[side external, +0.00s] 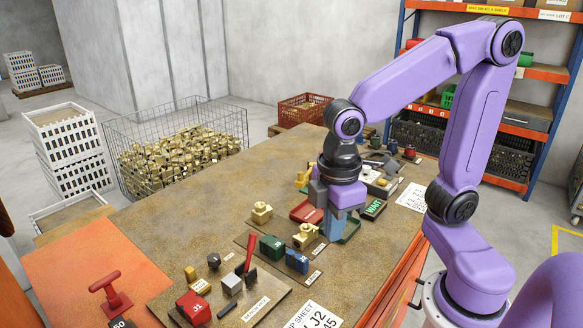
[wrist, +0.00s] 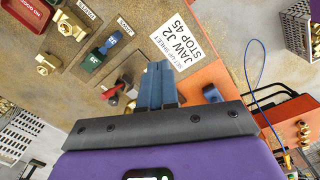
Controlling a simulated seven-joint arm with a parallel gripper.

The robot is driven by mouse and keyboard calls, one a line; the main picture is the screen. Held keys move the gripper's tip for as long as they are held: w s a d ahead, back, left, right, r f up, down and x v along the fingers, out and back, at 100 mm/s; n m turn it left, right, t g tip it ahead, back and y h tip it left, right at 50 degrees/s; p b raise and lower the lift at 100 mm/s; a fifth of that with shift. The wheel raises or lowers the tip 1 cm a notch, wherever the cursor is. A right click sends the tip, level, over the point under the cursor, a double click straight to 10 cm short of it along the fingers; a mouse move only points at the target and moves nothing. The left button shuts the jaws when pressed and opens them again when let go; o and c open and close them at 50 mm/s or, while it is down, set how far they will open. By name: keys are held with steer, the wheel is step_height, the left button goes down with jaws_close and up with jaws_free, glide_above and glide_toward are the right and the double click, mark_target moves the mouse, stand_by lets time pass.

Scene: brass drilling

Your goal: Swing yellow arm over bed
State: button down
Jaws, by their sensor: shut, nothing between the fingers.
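A yellow piece (side external: 302,174), possibly the yellow arm, shows just left of my wrist in the side view, at the far part of the bench. It is small and partly hidden, so its shape and angle are unclear. A bed beneath it cannot be made out. My gripper (side external: 335,224) points down over the bench, in front of that piece, with its blue fingers shut and empty. In the wrist view the shut fingers (wrist: 160,84) lie near the set-up sheet (wrist: 168,38), and no yellow arm shows there.
Brass fittings (side external: 262,212), green and blue blocks (side external: 297,261) and a red-handled lever (side external: 250,252) stand nearer. The bench (side external: 180,220) is clear at left. A wire bin (side external: 180,150) stands beyond.

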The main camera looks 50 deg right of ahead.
steer(key=w+d+r+m+h, duration=0.1)
steer(key=w+r+h, duration=0.15)
steer(key=w, duration=2.25)
steer(key=w+d+f+m+g, duration=0.1)
steer(key=w+d, duration=0.4)
steer(key=d, duration=0.4)
steer(key=w+d+f+m+g, duration=0.1)
steer(key=w+d+f+g, duration=0.1)
steer(key=w+d, duration=0.4)
steer(key=d, duration=0.4)
steer(key=shift+w+d+m, duration=0.25)
steer(key=shift+d+m, duration=0.05)
steer(key=shift+m, duration=0.1)
steer(key=shift+f, duration=0.15)
